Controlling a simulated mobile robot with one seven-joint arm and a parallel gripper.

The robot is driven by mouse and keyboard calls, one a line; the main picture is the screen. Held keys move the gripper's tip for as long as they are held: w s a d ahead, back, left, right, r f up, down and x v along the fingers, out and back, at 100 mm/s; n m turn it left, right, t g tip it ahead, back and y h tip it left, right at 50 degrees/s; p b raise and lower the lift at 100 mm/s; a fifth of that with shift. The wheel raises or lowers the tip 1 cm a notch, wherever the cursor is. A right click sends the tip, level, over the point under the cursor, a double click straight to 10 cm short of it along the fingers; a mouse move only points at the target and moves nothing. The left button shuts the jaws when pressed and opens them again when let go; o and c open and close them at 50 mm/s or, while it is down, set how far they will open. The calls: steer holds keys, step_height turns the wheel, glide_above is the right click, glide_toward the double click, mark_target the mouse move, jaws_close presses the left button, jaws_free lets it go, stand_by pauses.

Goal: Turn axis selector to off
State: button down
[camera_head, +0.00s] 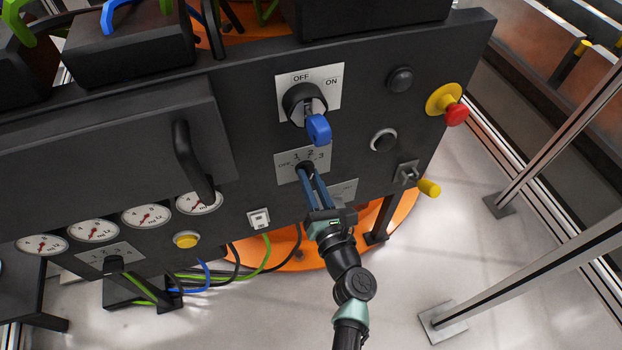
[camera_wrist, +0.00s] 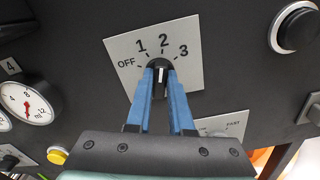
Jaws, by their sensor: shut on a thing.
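The axis selector is a black knob (camera_wrist: 160,65) on a light plate (camera_wrist: 190,75) marked OFF, 1, 2 and 3. In the wrist view the white line on the knob points up, about at the 2; OFF is at the left of the plate. In the head view the plate (camera_head: 285,173) sits below the key switch, and the knob is mostly hidden by the fingers. My gripper (camera_head: 305,172), with two blue fingers, reaches up to the knob and is shut on it. The fingertips show on either side of the knob in the wrist view (camera_wrist: 160,76).
A key switch with a blue key (camera_head: 318,130) juts out just above the selector. A red emergency button (camera_head: 456,114) and a yellow-tipped lever (camera_head: 428,187) stand out to the right. A black handle (camera_head: 190,160) and several gauges lie to the left.

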steer(key=shift+a+f+n+b, duration=0.1)
steer(key=shift+n+b, duration=2.15)
steer(key=shift+n, duration=1.6)
steer(key=shift+a+f+n+b, duration=0.1)
steer(key=shift+n+b, duration=2.15)
steer(key=shift+n, duration=1.6)
steer(key=shift+r+n, duration=0.1)
steer(key=shift+n, duration=0.2)
steer(key=c, duration=0.8)
jaws_free()
steer(key=shift+s, duration=0.1)
